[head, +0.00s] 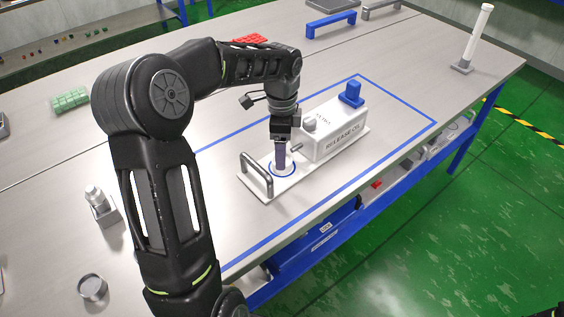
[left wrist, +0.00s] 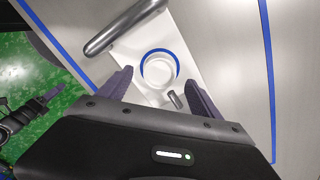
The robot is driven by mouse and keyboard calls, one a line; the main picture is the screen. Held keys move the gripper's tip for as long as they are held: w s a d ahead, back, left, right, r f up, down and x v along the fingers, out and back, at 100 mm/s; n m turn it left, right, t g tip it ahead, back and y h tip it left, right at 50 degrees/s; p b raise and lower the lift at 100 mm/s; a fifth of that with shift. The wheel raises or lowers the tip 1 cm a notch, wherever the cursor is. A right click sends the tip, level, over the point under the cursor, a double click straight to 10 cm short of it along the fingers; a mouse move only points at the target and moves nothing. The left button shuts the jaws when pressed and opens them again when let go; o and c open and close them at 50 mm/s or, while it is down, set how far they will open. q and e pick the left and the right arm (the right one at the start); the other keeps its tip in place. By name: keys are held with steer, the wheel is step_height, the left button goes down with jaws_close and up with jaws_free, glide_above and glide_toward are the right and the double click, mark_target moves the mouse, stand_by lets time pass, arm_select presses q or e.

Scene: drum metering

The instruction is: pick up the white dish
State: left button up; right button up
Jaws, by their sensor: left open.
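The white dish (left wrist: 158,69) is small and round and sits inside a blue ring on the white base plate of the release oil dispenser. In the head view the dish (head: 289,167) is mostly hidden behind my fingers. My left gripper (head: 280,163) points down over it, open and empty. In the left wrist view the fingers of my left gripper (left wrist: 158,84) are spread, with the dish ahead between their tips; contact cannot be told. My right gripper (left wrist: 40,104) shows partly at the left edge, over the green floor; its opening is unclear.
The white dispenser box (head: 335,133) with a blue knob (head: 352,92) and a short spout stands right beside my left gripper. A grey metal handle (head: 257,174) rises from the plate's near-left end. A bottle (head: 97,197) and a metal cup (head: 92,287) stand at the left.

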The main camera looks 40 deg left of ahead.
arm_select(q)
step_height(320, 180, down, 4)
steer(key=shift+f, duration=0.1)
stand_by(0.6)
steer(key=c, duration=1.5)
steer(key=shift+o, duration=0.2)
step_height(320, 180, up, 10)
